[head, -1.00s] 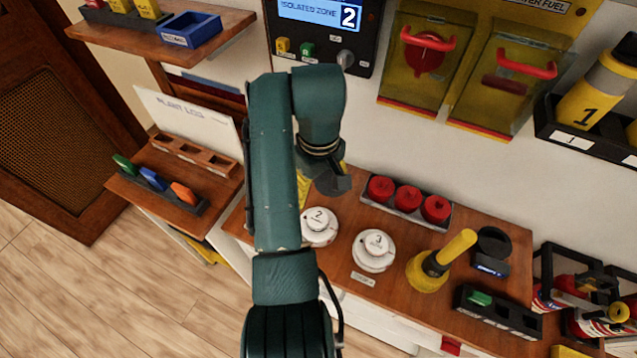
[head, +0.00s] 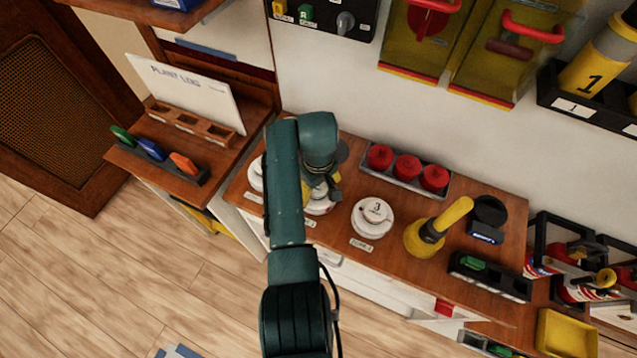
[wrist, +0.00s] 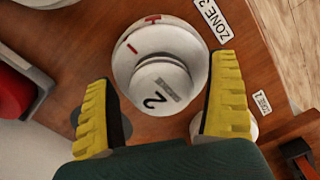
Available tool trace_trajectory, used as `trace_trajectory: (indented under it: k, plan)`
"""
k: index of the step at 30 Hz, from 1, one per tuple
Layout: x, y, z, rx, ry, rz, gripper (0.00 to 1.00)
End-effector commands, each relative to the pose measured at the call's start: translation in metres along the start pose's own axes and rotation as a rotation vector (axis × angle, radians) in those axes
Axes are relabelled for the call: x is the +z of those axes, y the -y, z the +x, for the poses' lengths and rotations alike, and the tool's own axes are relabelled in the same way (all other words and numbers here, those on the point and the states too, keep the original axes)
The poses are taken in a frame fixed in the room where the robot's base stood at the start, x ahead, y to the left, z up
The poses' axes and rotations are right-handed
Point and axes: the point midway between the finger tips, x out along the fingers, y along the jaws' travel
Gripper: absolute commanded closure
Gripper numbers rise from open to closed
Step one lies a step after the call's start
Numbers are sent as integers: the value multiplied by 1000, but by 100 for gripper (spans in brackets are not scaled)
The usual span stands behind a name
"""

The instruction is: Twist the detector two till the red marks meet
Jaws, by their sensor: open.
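Detector two, a white round unit with a "2" on its raised cap, sits on the wooden counter; it shows in the wrist view (wrist: 160,75) and partly behind my gripper in the head view (head: 319,208). In the wrist view one red mark (wrist: 153,19) is at its outer rim and another (wrist: 132,48) is on its body. The two marks are apart. My gripper (head: 324,190) is open above detector two. In the wrist view its yellow fingers (wrist: 163,72) stand either side of the cap, with gaps; contact is not seen.
Another white detector, marked 3 (head: 372,216), is to the right, and a third (head: 256,175) is partly hidden left. A tray of red round parts (head: 406,170) lies behind. A yellow-handled tool (head: 438,229) stands farther right. Bare counter lies between detector three and the tray.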

Motion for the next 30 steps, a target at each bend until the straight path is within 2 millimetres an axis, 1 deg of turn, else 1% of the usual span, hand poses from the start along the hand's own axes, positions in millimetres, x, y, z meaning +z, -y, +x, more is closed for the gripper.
trace_trajectory:
  k: [2, 3, 5, 9, 11, 12, 14, 17, 19, 27, 30]
  plan:
    - [0, 0, 0, 0, 0, 0, 10]
    - [0, 0, 0, 0, 0, 0, 13]
    - [0, 0, 0, 0, 0, 0, 24]
    - [0, 0, 0, 0, 0, 0, 51]
    - [0, 0, 0, 0, 0, 0, 63]
    - [0, 0, 0, 0, 0, 0, 70]
    - [0, 0, 0, 0, 0, 0, 82]
    - [0, 0, -1, 0, 0, 19, 83]
    - [0, 0, -2, 0, 0, 82, 83]
    - [-1, 2, -2, 0, 1, 502, 83]
    - [-1, 2, -1, 0, 0, 574, 83]
